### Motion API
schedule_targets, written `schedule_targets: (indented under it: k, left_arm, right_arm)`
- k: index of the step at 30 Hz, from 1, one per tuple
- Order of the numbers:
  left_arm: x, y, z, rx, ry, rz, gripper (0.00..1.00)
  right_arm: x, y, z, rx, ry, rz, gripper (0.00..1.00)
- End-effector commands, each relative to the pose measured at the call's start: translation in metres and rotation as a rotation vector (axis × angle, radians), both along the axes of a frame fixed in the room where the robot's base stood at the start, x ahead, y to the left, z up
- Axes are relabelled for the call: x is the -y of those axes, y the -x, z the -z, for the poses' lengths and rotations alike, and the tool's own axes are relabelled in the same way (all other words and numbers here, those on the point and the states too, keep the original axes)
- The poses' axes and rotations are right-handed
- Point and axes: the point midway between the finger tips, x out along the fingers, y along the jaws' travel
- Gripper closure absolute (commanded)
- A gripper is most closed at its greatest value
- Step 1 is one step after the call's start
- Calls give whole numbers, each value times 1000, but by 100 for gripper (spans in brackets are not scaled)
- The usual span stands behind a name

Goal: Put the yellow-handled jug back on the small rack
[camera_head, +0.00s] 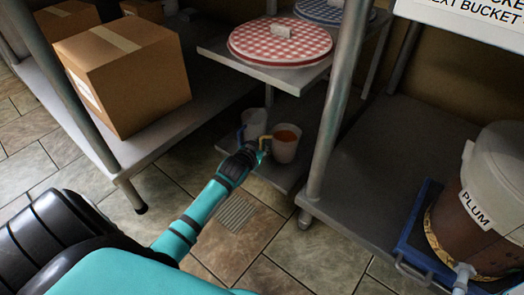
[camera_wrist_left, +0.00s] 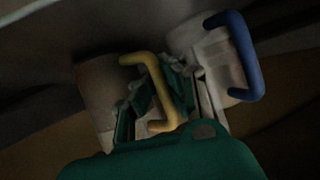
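The yellow-handled jug (camera_head: 286,146) is pale with orange contents. In the head view it is upright at the low shelf (camera_head: 236,163) of the small rack; whether its base touches the shelf is unclear. My left gripper (camera_head: 258,150) is at its handle. In the left wrist view the yellow handle (camera_wrist_left: 160,88) lies between the fingers of my left gripper (camera_wrist_left: 163,85), which look closed on it. The blue-handled jug (camera_head: 254,122) stands just beside it, and its blue handle (camera_wrist_left: 243,60) shows in the left wrist view. My right gripper is out of view.
A red-checked round lid (camera_head: 265,48) lies on the rack's upper shelf. A rack post (camera_head: 335,105) stands close right of the jugs. A cardboard box (camera_head: 135,80) is on the left shelf. A PLUM bucket (camera_head: 475,185) stands in a blue tray (camera_head: 415,235) at right.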

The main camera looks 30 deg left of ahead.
Motion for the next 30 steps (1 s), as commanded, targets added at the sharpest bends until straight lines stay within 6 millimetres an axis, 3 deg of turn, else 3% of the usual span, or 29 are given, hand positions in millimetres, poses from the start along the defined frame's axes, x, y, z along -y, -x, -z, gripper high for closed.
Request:
schedule_targets:
  k: [11,18,26,30]
  left_arm:
    - [0,-1,1,6,1,0,100]
    - [0,0,3,2,0,0,71]
    - [0,0,1,3,0,0,71]
    - [3,12,-7,0,1,2,71]
  right_arm:
    - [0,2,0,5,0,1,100]
    - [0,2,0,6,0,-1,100]
    - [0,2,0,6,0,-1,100]
    - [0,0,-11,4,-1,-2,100]
